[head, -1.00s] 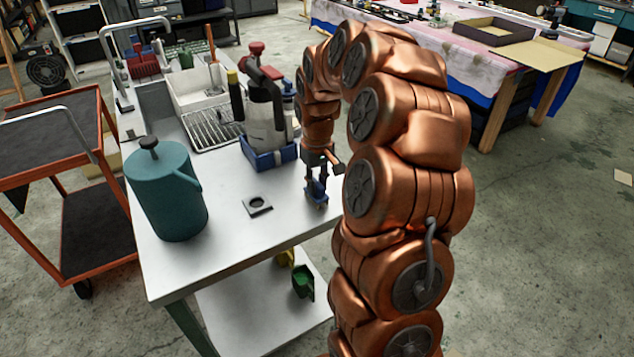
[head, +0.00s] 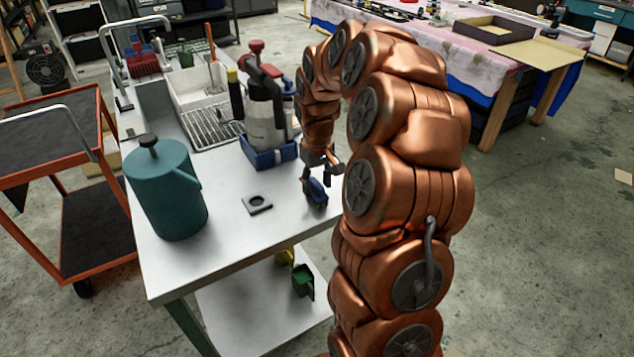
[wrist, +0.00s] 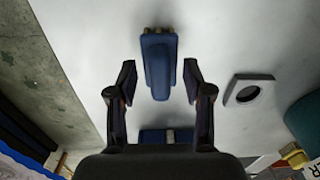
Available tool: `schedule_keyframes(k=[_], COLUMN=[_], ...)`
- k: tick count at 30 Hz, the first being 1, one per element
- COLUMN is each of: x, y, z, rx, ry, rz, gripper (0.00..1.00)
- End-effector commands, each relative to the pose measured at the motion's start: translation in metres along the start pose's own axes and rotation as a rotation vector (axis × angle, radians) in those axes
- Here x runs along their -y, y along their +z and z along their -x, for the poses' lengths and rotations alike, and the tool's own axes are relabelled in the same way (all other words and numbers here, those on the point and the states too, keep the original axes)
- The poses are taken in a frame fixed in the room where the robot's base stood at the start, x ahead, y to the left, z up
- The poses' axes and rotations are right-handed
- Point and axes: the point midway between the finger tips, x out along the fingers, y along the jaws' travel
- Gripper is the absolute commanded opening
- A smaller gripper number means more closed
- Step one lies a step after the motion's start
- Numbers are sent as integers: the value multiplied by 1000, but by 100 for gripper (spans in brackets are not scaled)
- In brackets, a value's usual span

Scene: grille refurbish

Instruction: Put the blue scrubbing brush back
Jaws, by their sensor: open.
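The blue scrubbing brush (head: 316,191) is on the white tabletop near its right edge, below my gripper (head: 322,170). In the wrist view the brush (wrist: 158,68) has a blue elongated body with a greyish end at the top. My gripper (wrist: 159,82) is open, with one dark finger on each side of the brush. Gaps show between the brush and both fingers. The height between fingertips and brush is hard to tell.
A blue caddy (head: 268,160) with a sprayer (head: 264,122) stands behind. Another blue piece (wrist: 150,137) shows low in the wrist view. The tabletop's front is clear.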

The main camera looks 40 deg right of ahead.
Motion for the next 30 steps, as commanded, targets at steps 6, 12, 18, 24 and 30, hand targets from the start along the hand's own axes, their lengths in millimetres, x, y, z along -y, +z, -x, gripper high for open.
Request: schedule_keyframes(k=[6, 12, 18, 24, 30], x=[0, 0, -1, -1, -1], y=[0, 0, -2, -2, -1], z=[0, 12, 47, 86, 110], rx=[0, -1, -5, -8, -5], ry=[0, 1, 2, 3, 2], rz=[0, 0, -1, 0, -1], gripper=[51, 51, 51, 51, 51])
